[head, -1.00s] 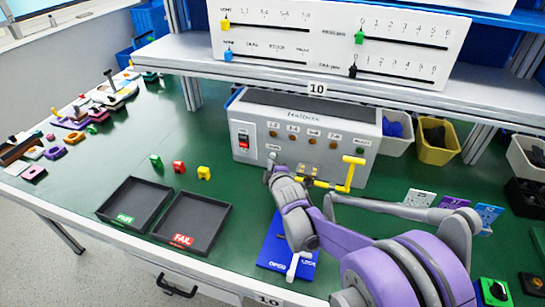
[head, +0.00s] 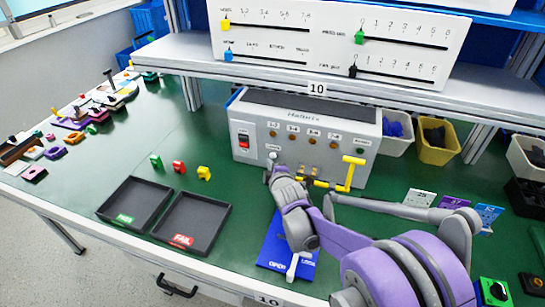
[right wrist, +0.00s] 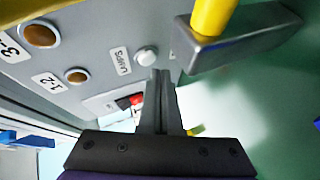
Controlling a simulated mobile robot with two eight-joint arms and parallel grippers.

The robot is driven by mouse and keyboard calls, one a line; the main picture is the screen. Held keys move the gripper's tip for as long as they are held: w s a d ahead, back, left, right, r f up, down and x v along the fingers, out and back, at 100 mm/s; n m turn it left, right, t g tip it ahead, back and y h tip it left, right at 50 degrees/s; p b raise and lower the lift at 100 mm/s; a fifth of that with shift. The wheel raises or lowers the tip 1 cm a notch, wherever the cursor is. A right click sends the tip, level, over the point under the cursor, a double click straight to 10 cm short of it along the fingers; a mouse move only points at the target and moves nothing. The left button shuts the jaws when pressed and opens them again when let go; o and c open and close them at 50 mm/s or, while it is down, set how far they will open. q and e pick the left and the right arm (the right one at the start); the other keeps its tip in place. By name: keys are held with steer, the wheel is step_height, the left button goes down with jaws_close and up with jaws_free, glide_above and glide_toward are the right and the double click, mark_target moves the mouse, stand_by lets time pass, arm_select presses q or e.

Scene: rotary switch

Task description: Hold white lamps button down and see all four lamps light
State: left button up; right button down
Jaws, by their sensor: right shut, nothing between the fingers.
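The grey tester box (head: 250,112) stands on the green bench under the shelf. Its white lamps button (head: 273,155) is at the lower left of the front panel. It also shows in the right wrist view (right wrist: 146,56), beside the LAMPS label. My right gripper (head: 270,172) is shut and empty, its tips close to the button; I cannot tell whether they touch it. The shut fingers also show in the right wrist view (right wrist: 160,78). The row of amber lamps (head: 292,137) looks dull brown and unlit. Two lamps (right wrist: 40,35) show close up, also dull. My left gripper is out of view.
A yellow crank handle (head: 352,172) sticks out right of my gripper. A red rocker switch (head: 244,140) is on the left of the panel. Black trays (head: 160,226) and small coloured blocks (head: 179,168) lie left. A blue fixture (head: 272,250) lies below my arm.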

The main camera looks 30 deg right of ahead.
steer(key=shift+w+d, duration=0.1)
steer(key=shift+d, duration=0.05)
steer(key=shift+w+d, duration=0.15)
steer(key=shift+d, duration=0.05)
stand_by(0.3)
steer(key=shift+w+d+r+p, duration=0.3)
steer(key=shift+d+r+p, duration=0.15)
steer(key=shift+p, duration=0.1)
stand_by(1.7)
stand_by(3.6)
steer(key=shift+s+a+f, duration=0.2)
steer(key=shift+f, duration=0.1)
